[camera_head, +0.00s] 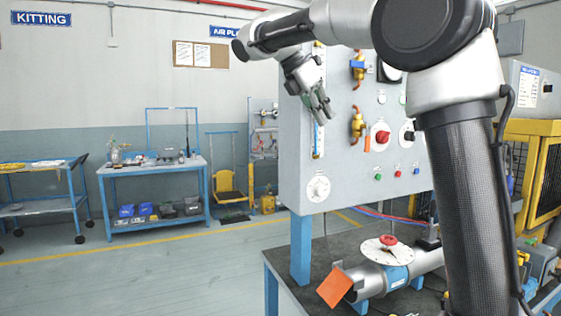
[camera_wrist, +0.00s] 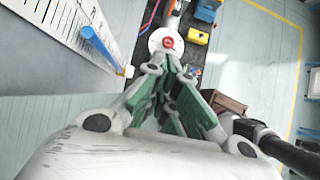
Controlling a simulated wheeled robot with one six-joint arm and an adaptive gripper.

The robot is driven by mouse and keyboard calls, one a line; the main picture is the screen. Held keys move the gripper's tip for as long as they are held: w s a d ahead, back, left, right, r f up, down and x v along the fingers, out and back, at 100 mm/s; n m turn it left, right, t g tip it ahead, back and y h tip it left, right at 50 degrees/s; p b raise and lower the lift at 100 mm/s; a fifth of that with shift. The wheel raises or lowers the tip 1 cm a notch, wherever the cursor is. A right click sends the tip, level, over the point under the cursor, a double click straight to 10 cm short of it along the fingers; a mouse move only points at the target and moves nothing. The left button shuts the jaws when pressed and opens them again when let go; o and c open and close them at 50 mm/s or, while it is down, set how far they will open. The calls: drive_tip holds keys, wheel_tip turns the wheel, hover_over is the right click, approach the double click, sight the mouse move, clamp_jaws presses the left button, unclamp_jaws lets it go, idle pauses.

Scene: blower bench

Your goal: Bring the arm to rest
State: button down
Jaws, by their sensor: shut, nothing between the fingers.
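My gripper (camera_head: 318,104) hangs from my bent arm in front of the left part of the grey control panel (camera_head: 300,150), its fingers pointing down. In the wrist view my gripper (camera_wrist: 167,70) shows green finger pads drawn together at the tips, with nothing seen between them. Below it stands the bench (camera_head: 320,292) with a grey pipe (camera_head: 427,258) and a round white dial with a red knob (camera_head: 388,247). The dial also shows just past the fingertips in the wrist view (camera_wrist: 152,42). Whether the gripper touches the panel cannot be told.
The panel carries a red knob (camera_head: 380,137), yellow valves (camera_head: 358,123) and a white dial (camera_head: 318,188). An orange flap (camera_head: 334,287) sits at the pipe's left end. A blue workbench (camera_head: 155,170) and a cart (camera_head: 40,207) stand far left. Open floor (camera_head: 180,275) lies left of the bench.

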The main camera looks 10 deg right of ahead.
drive_tip(key=f+m, duration=0.1)
drive_tip(key=w+a+f+m+y, duration=0.1)
drive_tip(key=f, duration=0.1)
drive_tip(key=w+a+f+m, duration=0.1)
drive_tip(key=f+m, duration=0.1)
drive_tip(key=shift+a+f+t, duration=0.15)
drive_tip(key=shift+t, duration=0.15)
drive_tip(key=s+d+f+m+y, duration=0.2)
drive_tip(key=s+f+m, duration=0.3)
drive_tip(key=s, duration=0.5)
drive_tip(key=s+d+f+m+t+y, duration=0.1)
drive_tip(key=s+d+f+m, duration=0.3)
drive_tip(key=s+f, duration=0.4)
drive_tip(key=s+d+f+m+t+y, duration=0.1)
drive_tip(key=s+d+f+m+y, duration=0.2)
drive_tip(key=s+f+m, duration=0.3)
drive_tip(key=s+m, duration=0.1)
drive_tip(key=s, duration=0.4)
drive_tip(key=shift+s+d+f, duration=0.2)
drive_tip(key=shift+s+d, duration=0.15)
